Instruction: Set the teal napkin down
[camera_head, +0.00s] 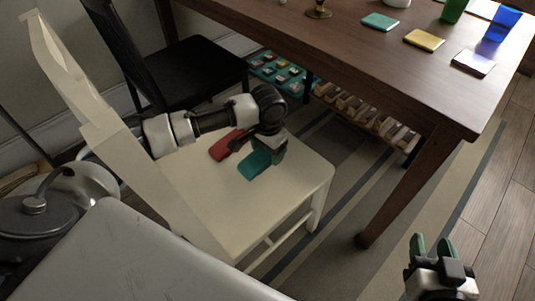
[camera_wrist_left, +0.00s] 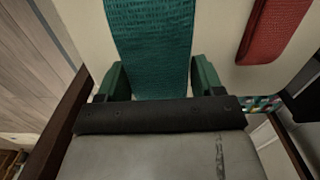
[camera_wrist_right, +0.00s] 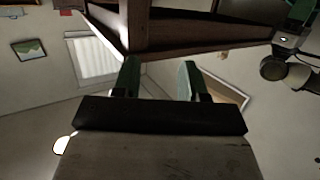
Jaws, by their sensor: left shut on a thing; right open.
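The teal napkin (camera_head: 254,163) is at my left gripper (camera_head: 272,152), over the seat of the cream chair (camera_head: 215,220). In the left wrist view the napkin (camera_wrist_left: 150,40) is a long textured teal strip between the two green fingers (camera_wrist_left: 160,80), which are shut on it. I cannot tell whether its underside touches the seat. A red napkin (camera_head: 225,145) lies on the seat just left of the teal one; it also shows in the left wrist view (camera_wrist_left: 270,30). My right gripper (camera_head: 431,245) is open and empty, low at the right; it also shows in the right wrist view (camera_wrist_right: 160,80).
A dark wooden table (camera_head: 340,50) stands behind the chair, bearing a teal cloth (camera_head: 380,21), a yellow cloth (camera_head: 424,40), a white cloth (camera_head: 473,62) and glasses. A black chair (camera_head: 185,65) is at the back left. The front of the cream seat is bare.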

